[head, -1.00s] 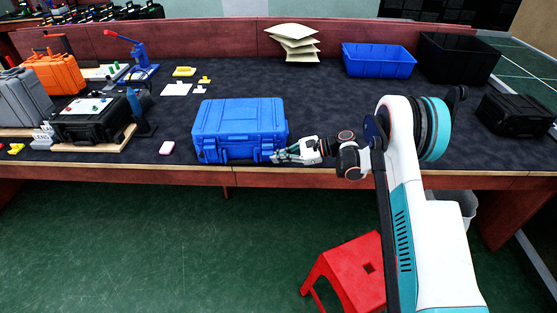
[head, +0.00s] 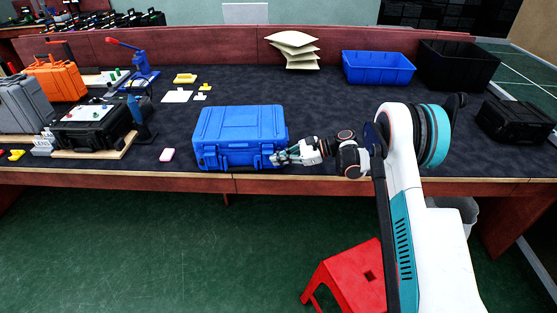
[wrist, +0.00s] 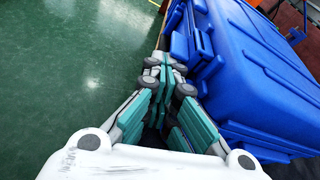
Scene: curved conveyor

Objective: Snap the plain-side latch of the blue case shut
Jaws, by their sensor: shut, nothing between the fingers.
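The blue case (head: 238,126) lies closed-looking on the dark table top near the front edge, its latch side facing me. The right front latch (head: 267,161) is partly covered by my gripper in the head view. A latch (wrist: 205,45) also shows on the case's side in the wrist view, just beyond the fingertips. My gripper (head: 277,158) is shut and empty, at the case's front right corner. In the wrist view its fingertips (wrist: 166,66) are together beside the case wall. I cannot tell whether they touch the latch, or whether it is fastened.
A black case (head: 92,126) and a grey case (head: 22,100) stand farther left. A blue bin (head: 378,67) and a black bin (head: 458,64) are at the back right. A red stool (head: 347,277) stands below the table.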

